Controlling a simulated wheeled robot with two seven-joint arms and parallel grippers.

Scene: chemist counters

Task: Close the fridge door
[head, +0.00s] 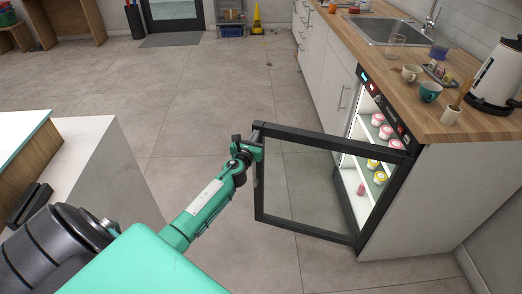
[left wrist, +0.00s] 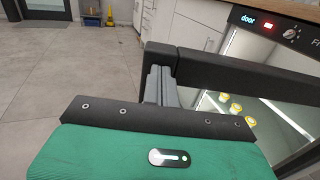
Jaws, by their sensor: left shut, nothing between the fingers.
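The fridge door (head: 310,222) is a black-framed glass door. It stands wide open, swung out to the left from the small fridge (head: 370,158) under the wooden counter. My left gripper (head: 256,146) is shut and empty at the top of the door's free edge, close against the frame; I cannot tell whether it touches. In the left wrist view the door's black top bar (left wrist: 240,75) runs right from just beyond the gripper's fingers (left wrist: 160,88). The fridge display reads "door". My right gripper is not in view.
The counter (head: 440,110) carries a sink (head: 385,30), cups (head: 430,91) and a kettle (head: 498,75). Several small pots (head: 380,177) stand inside the fridge. A white block (head: 110,165) stands at the left. The floor between is clear.

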